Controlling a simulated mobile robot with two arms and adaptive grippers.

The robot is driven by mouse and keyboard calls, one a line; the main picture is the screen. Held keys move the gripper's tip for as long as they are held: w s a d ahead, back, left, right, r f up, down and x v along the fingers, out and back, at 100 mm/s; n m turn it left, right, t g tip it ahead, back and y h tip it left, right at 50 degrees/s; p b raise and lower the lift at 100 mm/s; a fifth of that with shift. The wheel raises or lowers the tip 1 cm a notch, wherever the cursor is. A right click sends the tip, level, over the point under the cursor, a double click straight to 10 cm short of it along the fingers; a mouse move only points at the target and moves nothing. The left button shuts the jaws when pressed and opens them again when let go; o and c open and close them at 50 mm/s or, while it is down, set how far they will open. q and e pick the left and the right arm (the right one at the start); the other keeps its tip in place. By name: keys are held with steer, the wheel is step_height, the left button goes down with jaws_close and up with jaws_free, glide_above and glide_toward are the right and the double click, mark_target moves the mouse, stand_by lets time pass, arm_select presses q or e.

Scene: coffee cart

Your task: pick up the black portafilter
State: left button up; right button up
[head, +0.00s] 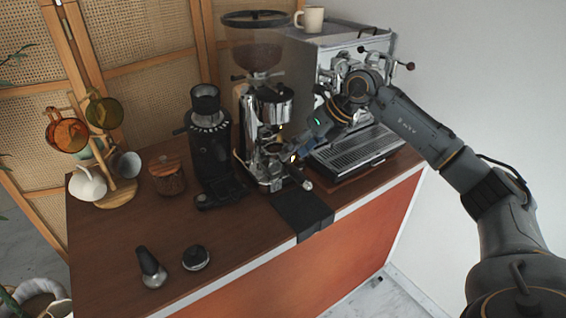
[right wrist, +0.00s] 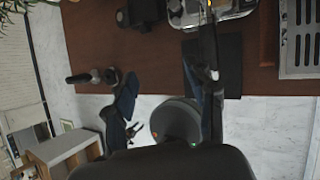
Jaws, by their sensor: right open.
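The black portafilter appears to be at the front of the grinder, its dark handle (head: 298,176) sticking out over the black mat and ending in a silver tip. In the right wrist view the handle (right wrist: 208,45) runs down from the grinder, close to the right-hand finger. The portafilter's head is hard to make out. My right gripper (head: 298,151) is open and empty, just above and beside the handle. Its two fingers (right wrist: 160,78) are spread wide in the right wrist view; I cannot tell whether one touches the handle. My left gripper is not seen in the head view.
The silver espresso machine (head: 355,62) stands behind my right arm. The grinder (head: 262,105) and a black grinder (head: 207,145) stand left of it. A tamper (head: 151,268) and a round tool (head: 196,257) lie at front left. The black mat (head: 303,214) hangs over the counter edge.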

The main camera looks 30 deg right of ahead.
steer(key=h, duration=0.2)
glide_toward(302, 174)
step_height(302, 174, up, 4)
steer(key=shift+m+g, duration=0.4)
steer(key=x, duration=0.2)
steer(key=p+x, duration=0.1)
steer(key=x, duration=0.2)
steer(key=p+x, duration=0.1)
steer(key=x, duration=0.2)
steer(key=shift+s+d+f, duration=0.25)
steer(key=shift+d+f, duration=0.1)
steer(key=shift+w+a+f+p, duration=0.1)
steer(key=shift+a+f+p, duration=0.1)
steer(key=shift+f+p, duration=0.25)
steer(key=p+x, duration=0.1)
steer(key=x, duration=0.2)
steer(key=shift+w+a+f+p, duration=0.1)
steer(key=shift+f+p, duration=0.2)
steer(key=shift+w+f, duration=0.2)
steer(key=shift+f, duration=0.2)
steer(key=shift+c, duration=0.4)
